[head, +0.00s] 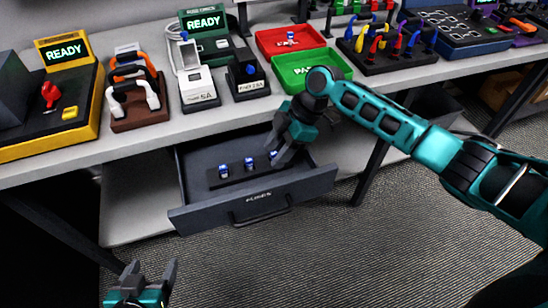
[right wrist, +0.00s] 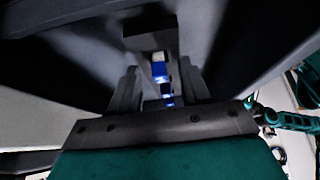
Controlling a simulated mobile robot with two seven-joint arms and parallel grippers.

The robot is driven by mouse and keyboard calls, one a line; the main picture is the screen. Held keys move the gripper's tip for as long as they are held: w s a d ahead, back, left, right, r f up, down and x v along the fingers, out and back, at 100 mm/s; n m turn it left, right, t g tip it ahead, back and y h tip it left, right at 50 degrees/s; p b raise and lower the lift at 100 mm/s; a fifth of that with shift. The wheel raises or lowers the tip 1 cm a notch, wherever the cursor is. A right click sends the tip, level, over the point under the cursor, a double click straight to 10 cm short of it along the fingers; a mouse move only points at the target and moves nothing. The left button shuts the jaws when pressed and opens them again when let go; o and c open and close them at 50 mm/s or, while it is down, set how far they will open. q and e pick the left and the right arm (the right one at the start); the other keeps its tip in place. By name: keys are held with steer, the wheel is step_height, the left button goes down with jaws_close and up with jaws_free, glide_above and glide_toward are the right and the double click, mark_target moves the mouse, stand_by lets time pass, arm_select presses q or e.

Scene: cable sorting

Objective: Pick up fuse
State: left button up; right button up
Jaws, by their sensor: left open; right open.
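Blue-and-white fuses stand in a row in a dark holder (head: 236,180) inside the open grey drawer (head: 215,215). The left fuse (head: 224,171) and middle fuse (head: 249,164) are clear of my grippers; the right fuse (head: 273,155) is at the fingertips of my right gripper (head: 281,158). My right gripper is open and reaches down into the drawer. In the right wrist view the fuses line up between its fingers, the foremost fuse (right wrist: 160,71) showing most; contact cannot be told. My left gripper (head: 146,272) is open and empty, low at the left, in front of the drawer.
The workbench above the drawer holds a red tray (head: 268,42) with a small blue-and-white item, a green tray (head: 297,72), and a white tester marked 5A (head: 199,90). A cable rack (head: 133,100) and yellow station (head: 85,115) stand left. Floor before the drawer is clear.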

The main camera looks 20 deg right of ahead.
jaws_close()
stand_by(0.3)
steer(key=shift+r, duration=0.15)
step_height(320, 180, up, 23)
steer(key=p, duration=0.7)
stand_by(0.4)
